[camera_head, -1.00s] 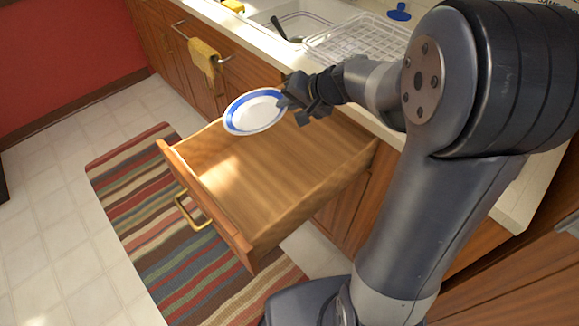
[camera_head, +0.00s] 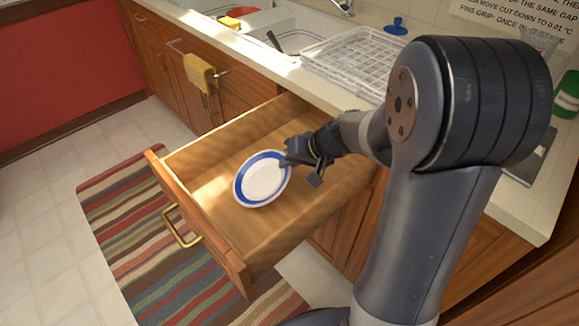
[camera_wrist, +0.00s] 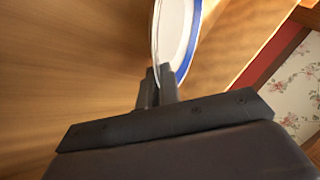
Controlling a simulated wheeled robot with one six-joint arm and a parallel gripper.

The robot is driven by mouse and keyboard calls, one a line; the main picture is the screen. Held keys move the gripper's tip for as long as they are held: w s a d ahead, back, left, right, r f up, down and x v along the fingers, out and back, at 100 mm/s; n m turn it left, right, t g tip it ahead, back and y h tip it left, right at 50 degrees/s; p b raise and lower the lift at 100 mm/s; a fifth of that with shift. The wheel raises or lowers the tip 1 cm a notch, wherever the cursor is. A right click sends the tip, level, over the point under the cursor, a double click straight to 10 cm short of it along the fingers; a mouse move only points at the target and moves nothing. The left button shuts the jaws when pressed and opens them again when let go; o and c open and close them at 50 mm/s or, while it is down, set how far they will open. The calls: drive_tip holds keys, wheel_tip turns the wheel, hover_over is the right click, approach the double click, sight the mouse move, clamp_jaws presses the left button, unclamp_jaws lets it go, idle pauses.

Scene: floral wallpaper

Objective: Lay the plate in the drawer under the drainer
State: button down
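The plate (camera_head: 262,179), white with a blue band near its rim, is over the open wooden drawer (camera_head: 215,160), within its outline in the head view. My gripper (camera_head: 296,158) is shut on the plate's right edge. In the wrist view the plate (camera_wrist: 177,38) shows nearly edge-on between the two dark fingers (camera_wrist: 156,85), so it is tilted to that camera. I cannot tell whether the plate's lower edge touches the drawer bottom. The drawer looks empty otherwise. The clear drainer (camera_head: 352,58) stands on the counter above and behind the drawer.
The drawer's front panel with its brass handle (camera_head: 182,228) juts out over a striped rug (camera_head: 150,240). A yellow towel (camera_head: 201,74) hangs on a bar at the left. The sink (camera_head: 287,40), a blue-knobbed item (camera_head: 396,26) and a green container (camera_head: 568,95) are at the counter.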

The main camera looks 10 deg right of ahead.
drive_tip(key=shift+f, duration=0.45)
drive_tip(key=shift+f, duration=0.1)
drive_tip(key=c, duration=1.6)
unclamp_jaws()
drive_tip(key=shift+d+r, duration=0.1)
drive_tip(key=shift+r, duration=0.25)
drive_tip(key=p+v, duration=0.1)
drive_tip(key=v, duration=1)
drive_tip(key=shift+s+d+r, duration=0.15)
drive_tip(key=shift+s+d, duration=0.05)
drive_tip(key=shift+s, duration=0.1)
